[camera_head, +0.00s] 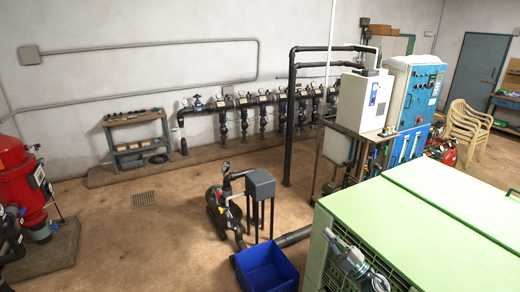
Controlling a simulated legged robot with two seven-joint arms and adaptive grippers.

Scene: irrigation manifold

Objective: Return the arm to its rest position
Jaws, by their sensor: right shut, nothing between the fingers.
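My right gripper (334,243) shows low in the head view, right of the middle, as a grey metal mechanism pointing up and to the left. Its fingers are shut with nothing between them. It appears in front of the dark mesh side of a pale green cabinet (430,225); whether it touches the cabinet cannot be told. My arm behind it is cut off by the bottom edge. My left gripper is not in view.
A blue bin (266,270) stands left of the green cabinet, near a pump (218,205) and a grey box on legs (260,186). A pipe manifold (245,101) runs along the back wall. A red tank (22,185) stands at left. Brown floor between is mostly clear.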

